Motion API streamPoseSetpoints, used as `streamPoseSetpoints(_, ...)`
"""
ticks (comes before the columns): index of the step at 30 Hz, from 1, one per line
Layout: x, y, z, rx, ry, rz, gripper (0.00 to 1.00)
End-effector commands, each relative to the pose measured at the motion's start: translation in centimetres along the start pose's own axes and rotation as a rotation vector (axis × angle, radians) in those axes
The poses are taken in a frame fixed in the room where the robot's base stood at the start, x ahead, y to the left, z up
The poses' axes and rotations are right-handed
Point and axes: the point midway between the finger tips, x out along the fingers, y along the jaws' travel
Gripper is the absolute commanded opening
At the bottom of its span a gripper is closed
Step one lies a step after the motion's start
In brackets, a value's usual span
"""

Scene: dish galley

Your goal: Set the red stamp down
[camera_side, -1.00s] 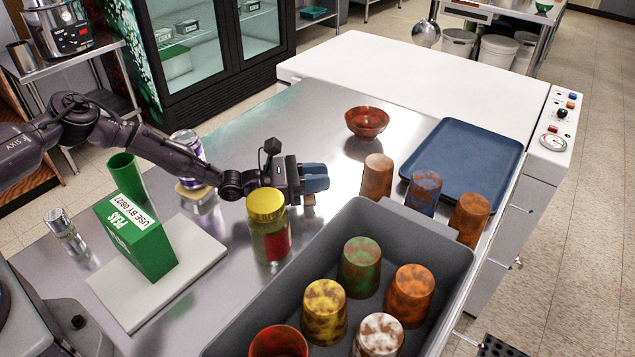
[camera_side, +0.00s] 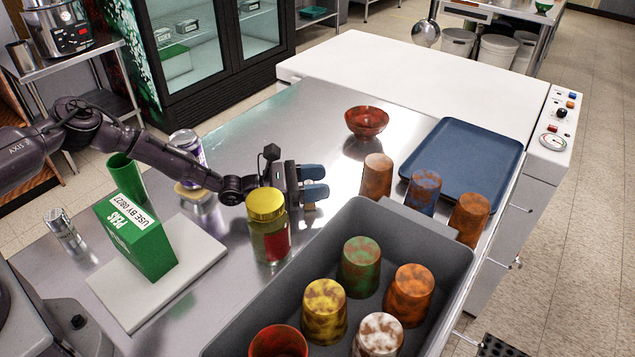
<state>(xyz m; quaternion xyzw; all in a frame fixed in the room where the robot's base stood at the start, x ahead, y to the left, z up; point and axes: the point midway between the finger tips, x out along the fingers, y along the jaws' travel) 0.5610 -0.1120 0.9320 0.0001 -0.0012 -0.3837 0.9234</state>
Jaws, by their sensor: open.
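My gripper (camera_side: 314,181) is at the middle of the steel counter, its two blue fingertips apart, one behind the other. A small tan piece (camera_side: 309,206) shows just below the nearer fingertip, low by the counter. It may be part of the stamp, but no red shows on it. Most of it is hidden by the finger, and I cannot tell whether it touches the finger.
A yellow-lidded jar (camera_side: 268,226) stands close to the left of my gripper. A grey bin (camera_side: 385,262) with several cups is in front. A red bowl (camera_side: 366,122), brown cup (camera_side: 377,177) and blue tray (camera_side: 462,160) lie beyond. Bare counter (camera_side: 270,130) is behind.

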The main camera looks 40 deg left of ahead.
Motion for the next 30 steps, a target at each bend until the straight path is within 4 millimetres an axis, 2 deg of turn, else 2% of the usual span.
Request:
streamPoseSetpoints(12, -8.4, 0.2, -0.1, -0.001, 0.002, 0.005, 0.50)
streamPoseSetpoints(16, -10.4, 0.1, -0.1, 0.000, 0.003, 0.003, 0.50)
streamPoseSetpoints(21, -11.7, 0.1, -0.1, 0.000, 0.002, 0.003, 0.50)
streamPoseSetpoints(30, -11.9, 0.0, -0.1, -0.001, 0.002, 0.001, 0.50)
